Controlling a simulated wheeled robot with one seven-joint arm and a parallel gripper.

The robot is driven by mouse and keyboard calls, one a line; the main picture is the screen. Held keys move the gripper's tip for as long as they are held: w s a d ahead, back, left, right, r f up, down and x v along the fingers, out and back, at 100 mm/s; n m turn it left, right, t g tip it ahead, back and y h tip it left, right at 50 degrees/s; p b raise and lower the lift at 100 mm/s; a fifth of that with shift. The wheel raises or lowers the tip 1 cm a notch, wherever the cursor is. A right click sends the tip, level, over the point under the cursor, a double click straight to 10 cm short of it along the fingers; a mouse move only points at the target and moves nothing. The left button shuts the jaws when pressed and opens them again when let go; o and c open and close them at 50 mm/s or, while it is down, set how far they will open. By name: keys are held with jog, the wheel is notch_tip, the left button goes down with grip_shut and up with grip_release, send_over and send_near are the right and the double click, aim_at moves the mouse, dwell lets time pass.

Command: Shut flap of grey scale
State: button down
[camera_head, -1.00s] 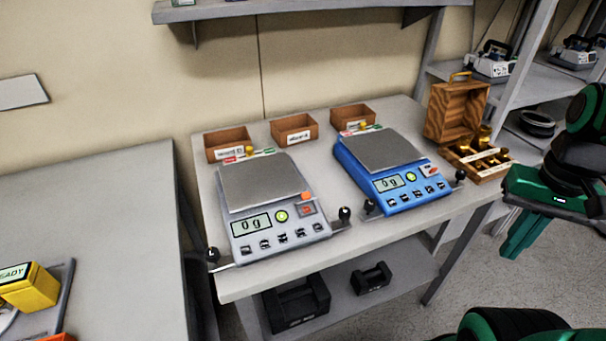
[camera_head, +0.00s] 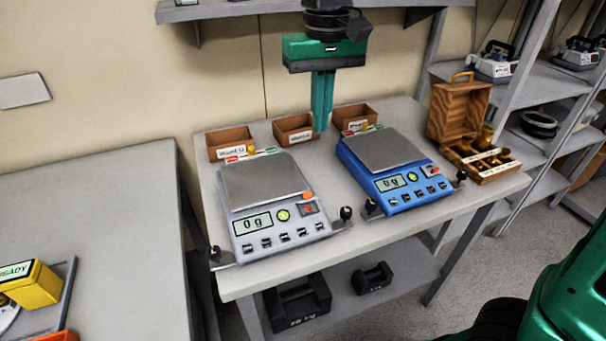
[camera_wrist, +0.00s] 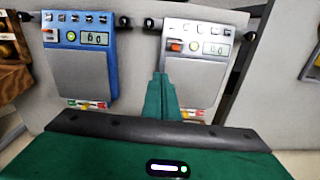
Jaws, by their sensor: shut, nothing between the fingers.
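The grey scale (camera_head: 264,182) stands on the bench with its display (camera_head: 252,223) reading 0 g. To the right of the display is a small panel with a red part (camera_head: 308,209). An orange tab (camera_head: 308,195) sits at that panel's back edge, apparently the raised flap; its exact angle is too small to tell. The tab also shows in the wrist view (camera_wrist: 175,46). My gripper (camera_head: 321,128) is shut and empty, pointing down above the back of the bench, behind and between the two scales. In the wrist view, its fingers (camera_wrist: 161,80) overlap the grey scale's plate (camera_wrist: 194,80).
The blue scale (camera_head: 385,152) stands close on the right. Several wooden boxes (camera_head: 230,143) line the back of the bench. An open wooden weight case (camera_head: 458,112) stands at the right end. A shelf (camera_head: 230,9) hangs on the wall above, near my arm.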

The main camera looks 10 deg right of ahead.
jog(key=a, duration=0.3)
send_over(307, 197)
jog(key=w, duration=0.4)
jog(key=shift+n, duration=0.3)
jog(key=f, duration=0.9)
jog(key=shift+w+a+f, duration=0.2)
jog(key=shift+a+f, duration=0.15)
jog(key=shift+a, duration=0.05)
jog(key=shift+s+d+f, duration=0.25)
jog(key=shift+s+f, duration=0.5)
jog(key=shift+s, duration=0.15)
jog(key=shift+s+d+f, duration=0.15)
jog(key=shift+s+f, duration=0.25)
jog(key=shift+f, duration=0.15)
